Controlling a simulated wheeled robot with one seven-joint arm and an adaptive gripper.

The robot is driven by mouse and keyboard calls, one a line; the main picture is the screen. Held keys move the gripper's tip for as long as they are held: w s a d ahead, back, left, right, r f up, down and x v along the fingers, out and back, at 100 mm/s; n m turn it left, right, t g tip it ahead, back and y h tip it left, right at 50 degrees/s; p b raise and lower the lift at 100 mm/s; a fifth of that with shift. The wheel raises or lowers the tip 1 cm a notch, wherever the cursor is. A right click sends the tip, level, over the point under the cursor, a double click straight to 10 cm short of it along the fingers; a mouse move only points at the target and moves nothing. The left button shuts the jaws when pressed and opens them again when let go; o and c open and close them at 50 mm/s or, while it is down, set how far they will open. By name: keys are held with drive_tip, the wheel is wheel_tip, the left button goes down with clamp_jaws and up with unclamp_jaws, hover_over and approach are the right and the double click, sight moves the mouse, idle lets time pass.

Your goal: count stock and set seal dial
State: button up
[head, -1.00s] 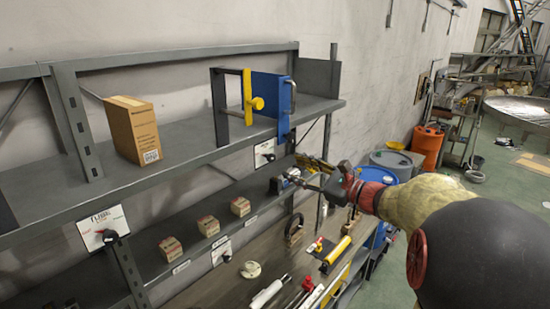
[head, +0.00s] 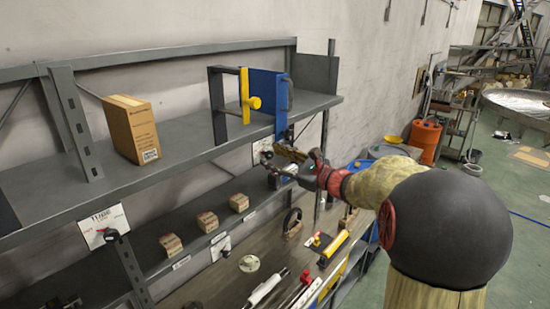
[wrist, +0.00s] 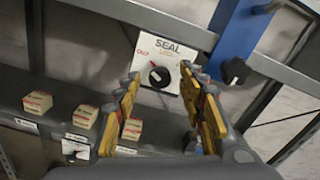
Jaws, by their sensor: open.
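The white SEAL card (wrist: 185,45) with its black dial (wrist: 159,76) is in the wrist view, ahead of and between my open fingers. In the head view the card (head: 262,147) is partly hidden by my gripper (head: 272,166). My gripper (wrist: 163,92) is open and empty; I cannot tell whether it touches the dial. Three small cartons stand in a row on the middle shelf: left (head: 171,245), middle (head: 207,222) and right (head: 239,203). A TUBE card (head: 103,222) with a black knob hangs at the left. Another dial card (head: 221,248) is below the cartons.
The upper shelf (head: 185,135) holds a large brown box (head: 132,130) and a blue panel (head: 266,95) with a yellow bar (head: 246,100). A black knob (wrist: 235,70) on blue is right of my fingers. Tools lie on the bench below (head: 215,287).

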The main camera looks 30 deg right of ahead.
drive_tip(key=shift+c, duration=0.9)
drive_tip(key=c, duration=0.7)
clamp_jaws()
drive_tip(key=shift+m, duration=0.3)
drive_tip(key=m+p, duration=0.3)
drive_tip(key=m, duration=0.2)
drive_tip(key=shift+r+m+p, duration=0.15)
drive_tip(key=shift+m+p, duration=0.15)
drive_tip(key=shift+p, duration=0.1)
drive_tip(key=m+p, duration=0.3)
drive_tip(key=shift+m, duration=0.4)
drive_tip(key=shift+m+p, duration=0.65)
drive_tip(key=shift+m, duration=0.15)
drive_tip(key=shift+f, duration=0.2)
